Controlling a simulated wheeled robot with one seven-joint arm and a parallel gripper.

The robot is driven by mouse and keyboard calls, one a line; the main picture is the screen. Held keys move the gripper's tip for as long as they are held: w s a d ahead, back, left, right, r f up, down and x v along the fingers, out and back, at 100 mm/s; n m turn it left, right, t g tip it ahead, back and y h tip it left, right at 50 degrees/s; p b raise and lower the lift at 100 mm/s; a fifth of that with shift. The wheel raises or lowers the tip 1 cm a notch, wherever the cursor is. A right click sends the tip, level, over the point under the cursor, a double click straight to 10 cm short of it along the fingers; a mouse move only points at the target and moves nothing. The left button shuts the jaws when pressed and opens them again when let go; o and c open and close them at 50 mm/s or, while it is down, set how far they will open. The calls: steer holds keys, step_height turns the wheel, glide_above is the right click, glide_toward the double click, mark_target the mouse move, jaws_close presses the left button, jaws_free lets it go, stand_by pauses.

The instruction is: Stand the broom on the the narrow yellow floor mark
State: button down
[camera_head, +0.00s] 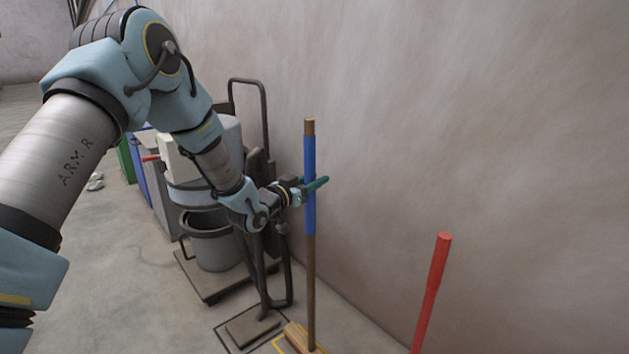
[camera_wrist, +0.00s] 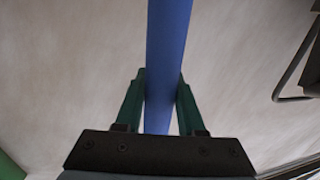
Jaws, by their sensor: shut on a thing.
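The broom (camera_head: 311,265) stands upright near the wall, with a brown handle, a blue grip sleeve and a wooden head (camera_head: 298,338) at the floor. My gripper (camera_head: 316,185) is shut on the blue sleeve, its green fingers on either side of it. In the wrist view the blue sleeve (camera_wrist: 168,60) runs between the two fingers. A narrow yellow floor mark (camera_head: 279,346) shows beside the broom head at the bottom of the head view. The head covers part of the mark, and I cannot tell whether it lies wholly inside it.
A red pole (camera_head: 432,290) stands to the right of the broom. To the left are a dark-framed cart (camera_head: 265,110), a grey bucket (camera_head: 213,245) on a low base, and bins. A dark floor outline (camera_head: 226,335) lies left of the yellow mark. The wall (camera_head: 480,120) is close behind.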

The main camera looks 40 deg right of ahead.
steer(key=shift+r, duration=0.1)
jaws_free()
stand_by(0.6)
stand_by(0.4)
steer(key=s+a+b, duration=0.1)
steer(key=s+a, duration=0.1)
steer(key=a, duration=1.4)
stand_by(1.9)
steer(key=shift+s+d, duration=0.1)
stand_by(0.3)
